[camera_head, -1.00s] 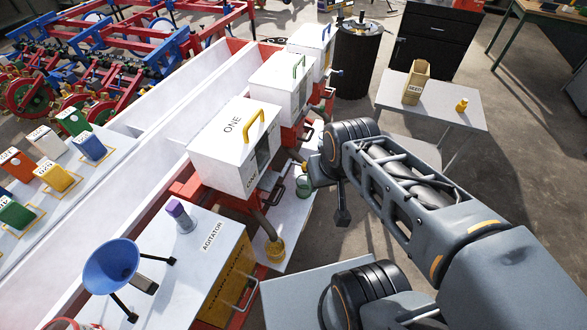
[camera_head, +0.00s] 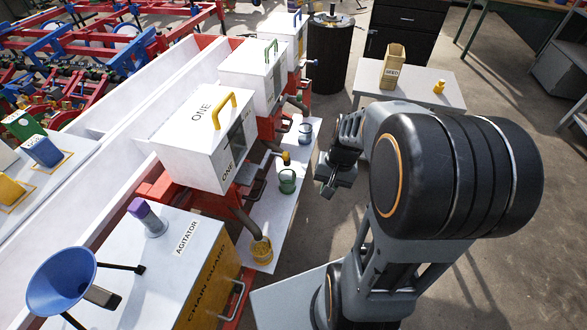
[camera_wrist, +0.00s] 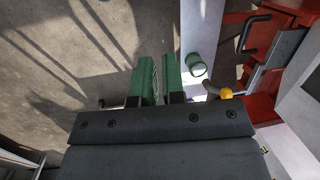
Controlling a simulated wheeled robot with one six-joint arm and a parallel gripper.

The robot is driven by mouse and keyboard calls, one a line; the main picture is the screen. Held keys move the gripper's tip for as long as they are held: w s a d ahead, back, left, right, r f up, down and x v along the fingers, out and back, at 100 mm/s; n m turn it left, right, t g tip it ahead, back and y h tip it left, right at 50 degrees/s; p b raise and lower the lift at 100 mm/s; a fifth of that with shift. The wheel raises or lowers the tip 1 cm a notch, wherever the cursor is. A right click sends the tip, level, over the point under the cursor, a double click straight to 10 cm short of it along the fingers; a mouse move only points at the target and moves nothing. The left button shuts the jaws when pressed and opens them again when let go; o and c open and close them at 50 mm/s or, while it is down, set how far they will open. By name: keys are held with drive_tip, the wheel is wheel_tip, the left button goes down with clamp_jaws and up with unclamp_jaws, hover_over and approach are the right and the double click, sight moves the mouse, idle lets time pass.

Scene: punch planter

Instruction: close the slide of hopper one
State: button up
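Hopper one (camera_head: 190,145) is a white box with a yellow top handle, marked ONE. A rod with a yellow knob (camera_head: 286,157) sticks out beside its lower right; I take this for its slide. The knob also shows in the wrist view (camera_wrist: 226,93), right of my fingers. How far the slide is out is hard to tell. My gripper (camera_wrist: 160,78) has two green fingers with a narrow empty gap between them. It is apart from the knob. In the head view the gripper is dark and small, right of the knob, its fingertips unclear.
Green (camera_head: 287,181), blue (camera_head: 305,132) and yellow (camera_head: 262,250) cups stand on a white shelf below the hoppers. Black D-shaped handles sit near the hopper bases. The agitator box (camera_head: 180,250) is at front left. A small table (camera_head: 425,90) holds a seed box.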

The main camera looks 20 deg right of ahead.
drive_tip(key=w+d+f+m+y+b, duration=0.1)
drive_tip(key=f+m+y, duration=0.1)
drive_tip(key=f, duration=0.2)
drive_tip(key=w+d+f+m+y+b, duration=0.1)
drive_tip(key=w+f+m+y+b, duration=0.1)
drive_tip(key=f, duration=0.3)
drive_tip(key=w+d+f+m+y+b, duration=0.1)
drive_tip(key=f+m+y+b, duration=0.1)
drive_tip(key=f+m, duration=0.2)
drive_tip(key=shift+w+d+f+t, duration=0.15)
drive_tip(key=shift+d+f+t, duration=0.05)
drive_tip(key=shift+d+t, duration=0.2)
clamp_jaws()
drive_tip(key=w+d+f+m+t+y+b, duration=0.3)
drive_tip(key=w+d+f+m+t+y, duration=0.25)
drive_tip(key=m, duration=0.25)
drive_tip(key=w+r+m+t, duration=0.3)
drive_tip(key=w+r+t, duration=0.2)
drive_tip(key=w+r, duration=0.15)
drive_tip(key=x, duration=1.2)
drive_tip(key=shift+s+a+r+y+b, duration=0.2)
drive_tip(key=shift+a+r+y+b, duration=0.1)
drive_tip(key=shift+y+b, duration=0.15)
drive_tip(key=shift+w, duration=0.1)
